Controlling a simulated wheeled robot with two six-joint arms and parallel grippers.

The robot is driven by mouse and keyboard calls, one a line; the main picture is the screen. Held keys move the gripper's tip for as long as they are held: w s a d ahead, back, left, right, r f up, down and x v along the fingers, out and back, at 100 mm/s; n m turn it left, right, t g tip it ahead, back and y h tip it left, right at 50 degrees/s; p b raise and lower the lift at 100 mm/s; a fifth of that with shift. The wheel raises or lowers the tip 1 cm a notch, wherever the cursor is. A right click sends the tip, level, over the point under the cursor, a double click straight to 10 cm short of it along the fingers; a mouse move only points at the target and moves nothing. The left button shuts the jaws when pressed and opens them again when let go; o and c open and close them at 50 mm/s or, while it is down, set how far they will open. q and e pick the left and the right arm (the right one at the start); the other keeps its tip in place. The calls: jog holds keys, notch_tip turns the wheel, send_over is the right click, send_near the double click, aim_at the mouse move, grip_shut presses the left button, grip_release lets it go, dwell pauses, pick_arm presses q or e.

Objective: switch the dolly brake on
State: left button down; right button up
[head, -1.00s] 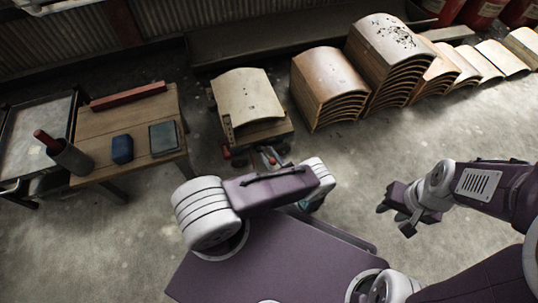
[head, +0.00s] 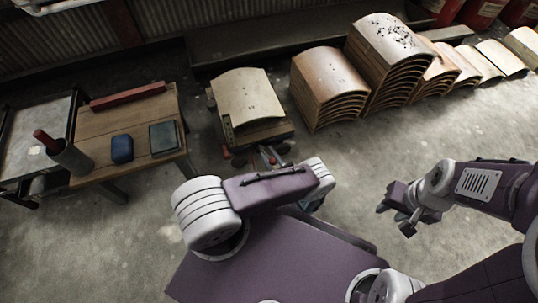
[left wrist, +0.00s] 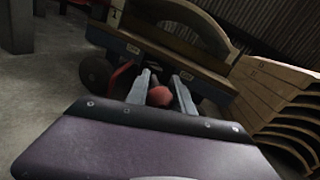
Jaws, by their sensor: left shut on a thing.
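The dolly (head: 285,129) stands on the floor at the centre with a curved wooden panel on it. It also fills the upper middle of the left wrist view (left wrist: 207,75), with dark wheels under its deck. My left gripper (head: 269,156) is low at the dolly's near edge. The stem below the knob is hidden. My right gripper (head: 396,219) hangs at the right over bare floor, fingers apart and empty.
A wooden table (head: 103,103) with a red bar, a blue block and a dark cylinder stands at the left. Stacks of curved panels (head: 322,88) stand right of the dolly, and show in the left wrist view (left wrist: 283,105). The floor in front is clear.

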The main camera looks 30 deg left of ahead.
pick_arm(q)
jog(key=shift+w+d, duration=0.15)
jog(key=shift+w, duration=0.05)
jog(key=shift+w+d+n+g+y, duration=0.1)
jog(key=shift+w+n+g+y, duration=0.2)
jog(key=shift+n+g+y, duration=0.6)
jog(key=shift+h, duration=0.3)
pick_arm(e)
jog(key=shift+w+d, duration=0.1)
jog(key=shift+w, duration=0.2)
pick_arm(q)
jog(key=c, duration=1.1)
grip_release()
jog(key=shift+s, duration=0.15)
